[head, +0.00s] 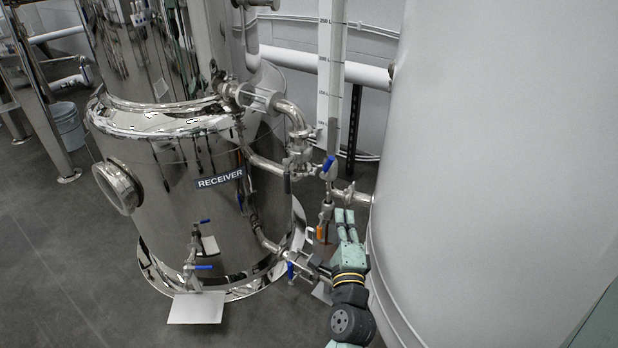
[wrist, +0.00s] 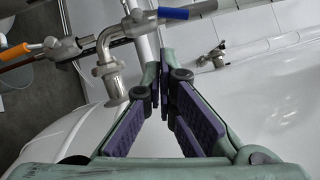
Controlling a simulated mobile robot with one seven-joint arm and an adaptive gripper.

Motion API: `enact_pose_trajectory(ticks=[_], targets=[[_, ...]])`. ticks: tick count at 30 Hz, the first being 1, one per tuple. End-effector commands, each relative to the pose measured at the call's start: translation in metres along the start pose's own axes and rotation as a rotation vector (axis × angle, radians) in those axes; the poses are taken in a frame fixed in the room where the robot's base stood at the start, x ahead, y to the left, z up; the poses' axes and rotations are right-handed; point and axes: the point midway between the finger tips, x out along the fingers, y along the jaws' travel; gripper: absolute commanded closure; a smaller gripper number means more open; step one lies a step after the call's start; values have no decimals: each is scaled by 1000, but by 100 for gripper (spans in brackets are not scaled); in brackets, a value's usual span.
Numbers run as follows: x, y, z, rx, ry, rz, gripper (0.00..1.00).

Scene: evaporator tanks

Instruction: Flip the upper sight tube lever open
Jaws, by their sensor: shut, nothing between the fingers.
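A blue lever (head: 328,164) sits on a metal valve just below the foot of the marked sight tube (head: 336,95). In the wrist view the blue lever (wrist: 173,13) shows at the top, pointing right from its valve. An orange lever (head: 319,233) is lower on the same pipework and shows in the wrist view (wrist: 14,52) at the left. The blue lever is the higher of the two. My gripper (head: 344,214) is shut and empty, right of the orange lever and below the blue one. In the wrist view its fingertips (wrist: 161,62) meet beneath the blue lever, apart from it.
The shiny RECEIVER tank (head: 170,185) stands left, with blue-handled valves (head: 204,267) low on its front. A large white tank (head: 490,150) stands close on my gripper's right. A metal elbow pipe (wrist: 112,70) is close left of the fingers. Open floor (head: 40,270) lies at the left.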

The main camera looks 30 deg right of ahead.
Motion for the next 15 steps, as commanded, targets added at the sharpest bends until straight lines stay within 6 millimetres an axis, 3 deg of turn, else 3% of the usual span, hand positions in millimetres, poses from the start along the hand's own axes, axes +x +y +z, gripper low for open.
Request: enact_pose_trajectory(ticks=[3,6,11,15], targets=[[-15,-9,-18,62,34,-46,100],[-12,-14,-21,77,39,-59,100],[12,-17,-20,76,37,-59,100],[42,-19,-21,76,36,-58,100]])
